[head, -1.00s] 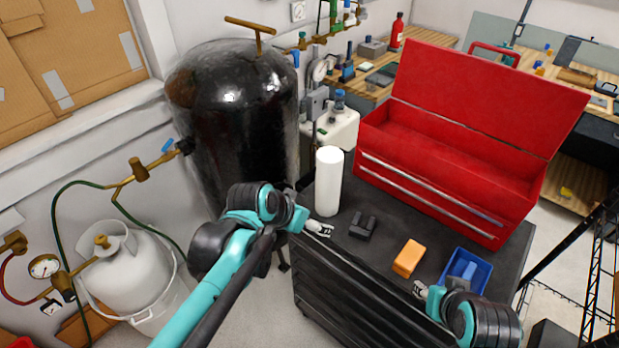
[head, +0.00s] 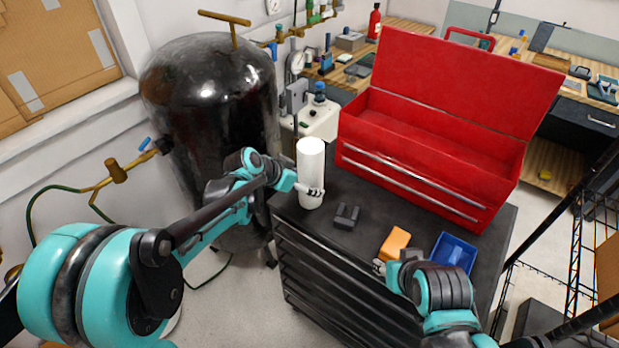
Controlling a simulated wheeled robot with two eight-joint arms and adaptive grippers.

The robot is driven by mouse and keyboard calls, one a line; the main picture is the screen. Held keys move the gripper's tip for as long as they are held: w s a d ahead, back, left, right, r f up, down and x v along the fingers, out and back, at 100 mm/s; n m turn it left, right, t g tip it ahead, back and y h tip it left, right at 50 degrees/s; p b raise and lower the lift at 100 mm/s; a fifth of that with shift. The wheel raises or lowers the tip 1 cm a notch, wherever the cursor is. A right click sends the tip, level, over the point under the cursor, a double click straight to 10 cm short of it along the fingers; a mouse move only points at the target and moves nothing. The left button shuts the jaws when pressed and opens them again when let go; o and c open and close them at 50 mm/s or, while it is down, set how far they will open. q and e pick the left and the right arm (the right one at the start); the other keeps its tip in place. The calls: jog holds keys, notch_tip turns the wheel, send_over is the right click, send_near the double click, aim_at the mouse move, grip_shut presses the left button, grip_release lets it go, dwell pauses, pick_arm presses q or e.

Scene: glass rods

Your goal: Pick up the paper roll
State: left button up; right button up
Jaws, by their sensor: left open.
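The white paper roll (head: 311,160) stands upright on the black top of the tool cabinet, near its left corner. My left gripper (head: 309,190) is at the lower part of the roll, coming from the left. It is open, with a finger showing across the roll's front side. Any finger behind the roll is hidden, and I cannot tell whether the fingers touch it. My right gripper (head: 379,267) is low at the cabinet's front edge, beside an orange block (head: 395,243). Its fingers are too small and partly hidden to tell their state.
An open red toolbox (head: 430,165) stands behind on the cabinet top (head: 345,188). A dark grey block (head: 346,215) lies right of the roll. A blue tray (head: 455,250) is farther right. A large black tank (head: 210,110) stands left of the cabinet.

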aim_at(312, 183)
pick_arm(q)
jog(key=x, duration=0.3)
jog(key=shift+d+b, duration=0.15)
jog(key=shift+b, duration=0.2)
jog(key=shift+r, duration=0.1)
jog(key=shift+c, duration=0.4)
